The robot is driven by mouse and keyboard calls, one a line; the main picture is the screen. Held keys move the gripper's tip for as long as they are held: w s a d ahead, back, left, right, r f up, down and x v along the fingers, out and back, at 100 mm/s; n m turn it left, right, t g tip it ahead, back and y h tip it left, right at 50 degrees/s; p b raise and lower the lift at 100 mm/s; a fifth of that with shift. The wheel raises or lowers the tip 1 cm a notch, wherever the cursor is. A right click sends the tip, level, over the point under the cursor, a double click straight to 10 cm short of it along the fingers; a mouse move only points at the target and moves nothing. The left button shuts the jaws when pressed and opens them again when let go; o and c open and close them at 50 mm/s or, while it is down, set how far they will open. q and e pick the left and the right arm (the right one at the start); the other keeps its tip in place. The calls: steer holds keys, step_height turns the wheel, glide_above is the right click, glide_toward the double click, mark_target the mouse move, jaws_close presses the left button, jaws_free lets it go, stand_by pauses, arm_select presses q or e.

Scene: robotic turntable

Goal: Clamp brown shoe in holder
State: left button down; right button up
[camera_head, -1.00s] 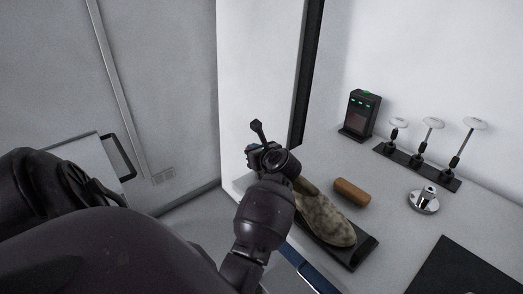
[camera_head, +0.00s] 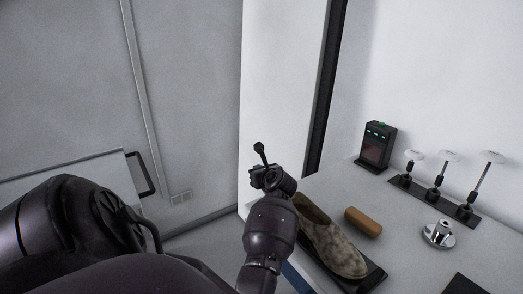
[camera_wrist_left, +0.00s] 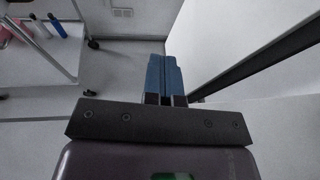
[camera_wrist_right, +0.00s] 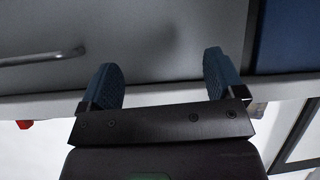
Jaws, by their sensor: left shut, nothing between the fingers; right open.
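The mottled brown shoe (camera_head: 331,247) lies on a dark flat plate (camera_head: 372,280) on the worktop, its near end toward the bottom of the head view. A round chrome fixture (camera_head: 439,233) stands to its right; I cannot tell whether it is the holder. My left arm's wrist in the head view hides part of the area left of the shoe, and its fingers are not clear there. In the left wrist view my left gripper (camera_wrist_left: 162,68) is shut and empty. In the right wrist view my right gripper (camera_wrist_right: 162,78) is open and empty, in front of a grey drawer front.
A brown rounded block (camera_head: 363,221) lies right of the shoe. A black box with green lights (camera_head: 377,146) and a rack (camera_head: 434,200) of white-topped stands sit along the wall. A drawer handle (camera_wrist_right: 40,58) shows in the right wrist view. A cart (camera_wrist_left: 45,60) stands left in the left wrist view.

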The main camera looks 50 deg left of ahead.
arm_select(q)
steer(key=shift+s+a+f, duration=0.1)
steer(key=shift+a+f, duration=0.05)
steer(key=shift+f, duration=0.05)
arm_select(e)
steer(key=shift+s+d+f, duration=0.1)
steer(key=shift+s+f, duration=0.05)
arm_select(q)
steer(key=shift+s+a+f, duration=0.1)
arm_select(e)
steer(key=shift+s+d+f, duration=0.15)
steer(key=shift+s+f, duration=0.25)
steer(key=shift+s, duration=0.05)
arm_select(q)
steer(key=shift+a+r, duration=0.1)
steer(key=shift+r, duration=0.5)
step_height(320, 180, up, 19)
steer(key=shift+w+d+r+p, duration=0.2)
steer(key=shift+d+p, duration=0.1)
steer(key=shift+p, duration=0.05)
arm_select(e)
steer(key=shift+w+a+r, duration=0.15)
steer(key=shift+w+r, duration=0.2)
steer(key=shift+r, duration=0.15)
steer(key=shift+w+a+r, duration=0.15)
steer(key=shift+w+r, duration=0.15)
steer(key=shift+r, duration=0.15)
